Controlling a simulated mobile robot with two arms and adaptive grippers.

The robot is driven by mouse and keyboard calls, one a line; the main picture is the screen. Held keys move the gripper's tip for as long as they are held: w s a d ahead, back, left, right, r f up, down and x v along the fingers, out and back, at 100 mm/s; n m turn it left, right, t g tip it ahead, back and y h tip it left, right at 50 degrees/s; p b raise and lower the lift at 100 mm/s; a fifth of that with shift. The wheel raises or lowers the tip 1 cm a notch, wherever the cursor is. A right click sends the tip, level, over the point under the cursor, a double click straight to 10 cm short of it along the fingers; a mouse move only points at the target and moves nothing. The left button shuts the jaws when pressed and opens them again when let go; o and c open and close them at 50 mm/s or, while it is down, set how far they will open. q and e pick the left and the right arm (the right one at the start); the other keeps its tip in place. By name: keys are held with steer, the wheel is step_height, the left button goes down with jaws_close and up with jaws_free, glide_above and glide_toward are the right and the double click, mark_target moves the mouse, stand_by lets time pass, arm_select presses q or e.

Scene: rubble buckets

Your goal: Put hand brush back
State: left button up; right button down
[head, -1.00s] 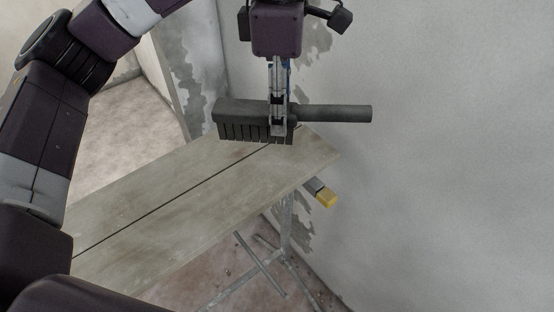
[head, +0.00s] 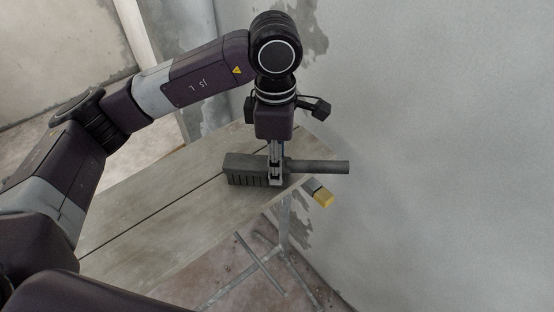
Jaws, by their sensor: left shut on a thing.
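The dark grey hand brush (head: 245,168) is at the far end of the workbench (head: 150,215), its bristles down and its handle pointing right, past the bench edge. My left gripper (head: 275,178) comes down on it from above and is shut on it near where the head meets the handle. The bristles look at or very close to the bench top; I cannot tell whether they touch it. My right gripper is not in view.
A yellow and grey clamp end (head: 319,194) sticks out from the bench's right side. A bare plaster wall (head: 450,150) stands close on the right. The near bench top is clear. Metal trestle legs (head: 284,225) stand below.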

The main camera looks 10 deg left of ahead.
arm_select(q)
steer(key=shift+f+b, duration=0.2)
steer(key=shift+b, duration=0.1)
steer(key=o, duration=1.3)
steer(key=shift+r, duration=0.1)
steer(key=shift+r+p, duration=0.3)
step_height(320, 180, up, 12)
steer(key=shift+f+b, duration=0.15)
steer(key=shift+b, duration=0.85)
steer(key=shift+s, duration=0.1)
